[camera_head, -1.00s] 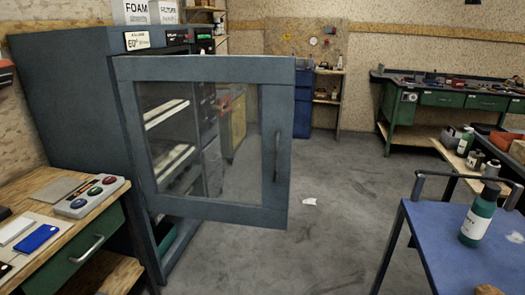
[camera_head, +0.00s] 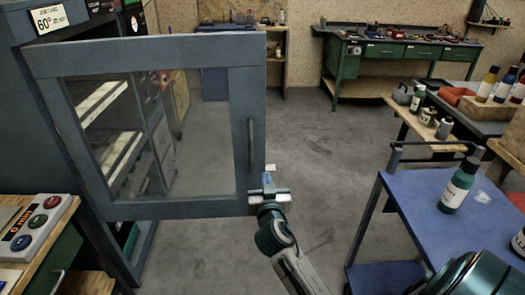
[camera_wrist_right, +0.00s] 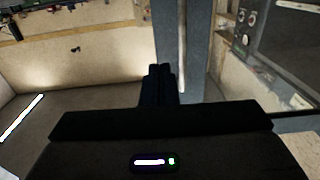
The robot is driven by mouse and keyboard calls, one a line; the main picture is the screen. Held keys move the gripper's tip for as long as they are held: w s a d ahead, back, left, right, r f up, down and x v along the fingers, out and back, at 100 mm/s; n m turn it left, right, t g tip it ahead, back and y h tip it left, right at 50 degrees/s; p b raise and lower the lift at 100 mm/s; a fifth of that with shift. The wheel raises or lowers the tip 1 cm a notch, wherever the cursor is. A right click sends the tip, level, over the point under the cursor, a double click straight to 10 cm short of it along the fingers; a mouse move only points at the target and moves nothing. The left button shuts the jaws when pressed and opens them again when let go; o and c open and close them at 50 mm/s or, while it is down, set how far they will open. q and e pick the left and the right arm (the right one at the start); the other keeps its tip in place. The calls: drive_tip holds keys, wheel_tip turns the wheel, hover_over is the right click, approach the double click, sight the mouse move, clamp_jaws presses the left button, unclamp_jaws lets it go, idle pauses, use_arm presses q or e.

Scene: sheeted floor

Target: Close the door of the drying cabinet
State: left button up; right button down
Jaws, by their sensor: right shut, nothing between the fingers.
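The drying cabinet (camera_head: 30,110) stands at the left with its glazed door (camera_head: 140,207) swung open toward me. The door has a blue-grey frame, a clear pane and a vertical bar handle (camera_head: 251,145) near its free edge. My right gripper (camera_head: 268,180) is shut and empty, at the lower free corner of the door, below the handle. I cannot tell whether it touches the door. In the right wrist view the shut fingers (camera_wrist_right: 159,84) are beside a blue-grey upright strip (camera_wrist_right: 183,60), which looks like the door's edge. My left gripper is not in view.
A blue cart (camera_head: 415,200) with a green bottle (camera_head: 459,186) stands at the right. A wooden bench with a button box (camera_head: 35,225) is at the lower left. A green workbench (camera_head: 400,60) is at the back. The floor between is clear.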

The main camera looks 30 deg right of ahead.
sight(262, 148)
drive_tip(key=p+x, duration=0.3)
drive_tip(key=x, duration=0.9)
drive_tip(key=shift+w+p, duration=0.1)
drive_tip(key=shift+p, duration=0.3)
drive_tip(key=shift+w+d+f, duration=0.15)
drive_tip(key=shift+w+d, duration=0.25)
drive_tip(key=shift+w, duration=0.15)
